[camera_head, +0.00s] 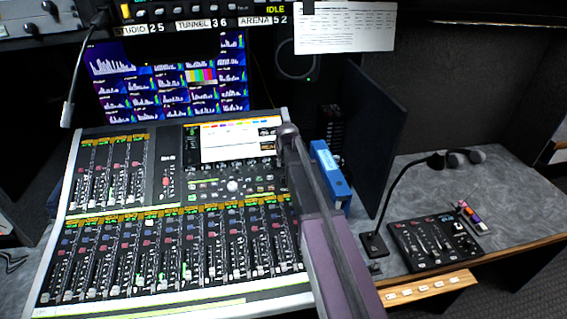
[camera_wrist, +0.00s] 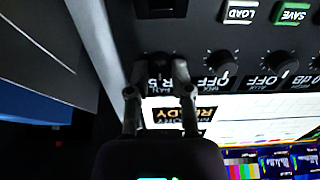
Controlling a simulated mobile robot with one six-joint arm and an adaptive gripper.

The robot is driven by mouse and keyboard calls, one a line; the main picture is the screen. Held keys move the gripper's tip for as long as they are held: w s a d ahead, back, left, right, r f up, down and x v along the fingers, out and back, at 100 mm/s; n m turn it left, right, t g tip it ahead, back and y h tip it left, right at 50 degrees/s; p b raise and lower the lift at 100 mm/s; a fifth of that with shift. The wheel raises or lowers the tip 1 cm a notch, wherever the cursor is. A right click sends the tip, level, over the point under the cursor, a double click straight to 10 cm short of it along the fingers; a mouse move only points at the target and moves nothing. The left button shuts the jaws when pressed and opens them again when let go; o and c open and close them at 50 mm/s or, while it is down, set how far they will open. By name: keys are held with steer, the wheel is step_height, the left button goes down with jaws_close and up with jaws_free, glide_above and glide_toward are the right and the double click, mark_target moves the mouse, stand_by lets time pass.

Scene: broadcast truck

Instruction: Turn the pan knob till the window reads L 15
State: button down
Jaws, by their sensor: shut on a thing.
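The pan knob (camera_wrist: 160,60) is a dark knob on the console's black panel, in the upper middle of the wrist view. My gripper (camera_wrist: 160,72) has its two fingers on either side of it and is shut on it. The window (camera_wrist: 160,82) just below the knob shows upside down between the fingers; it seems to read R 5, partly covered. In the head view my arm reaches up to the right edge of the mixing console (camera_head: 70,215), and the knob is hidden behind it.
Other knobs (camera_wrist: 217,62) reading OFF stand to the right, with LOAD (camera_wrist: 240,12) and SAVE (camera_wrist: 291,13) buttons beyond. A blue binder (camera_head: 330,172) stands close right of the console. A gooseneck microphone (camera_head: 378,240) and small control box (camera_head: 435,242) sit on the right desk.

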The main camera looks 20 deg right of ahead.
steer(key=shift+n, duration=0.3)
steer(key=n, duration=0.5)
steer(key=shift+s+a, duration=0.1)
steer(key=n, duration=0.6)
steer(key=shift+s, duration=0.1)
stand_by(0.3)
steer(key=c, duration=0.5)
jaws_free()
steer(key=shift+f, duration=0.1)
steer(key=shift+c, duration=0.2)
